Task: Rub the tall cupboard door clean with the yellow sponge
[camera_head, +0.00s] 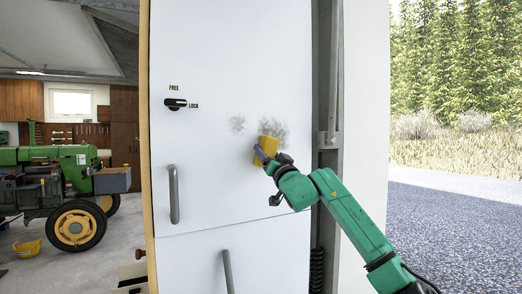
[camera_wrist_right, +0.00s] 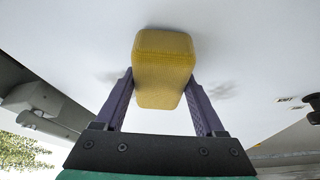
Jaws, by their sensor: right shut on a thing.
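The tall white cupboard door (camera_head: 205,60) fills the middle of the head view. My right gripper (camera_head: 262,152) is shut on the yellow sponge (camera_head: 268,145), at the lower edge of the larger smudge. In the right wrist view the sponge (camera_wrist_right: 163,60) sits between both fingers, against or very near the white door surface; I cannot tell whether it touches. Grey marks show on either side of it. The sponge hides part of the door. My left gripper is not in view.
A black FREE/LOCK knob (camera_head: 175,104) and a grey upright handle (camera_head: 174,194) are on the door's left side. A second handle (camera_head: 227,271) is on the lower panel. A grey metal post (camera_head: 328,100) runs along the right. A green tractor (camera_head: 65,180) stands at left.

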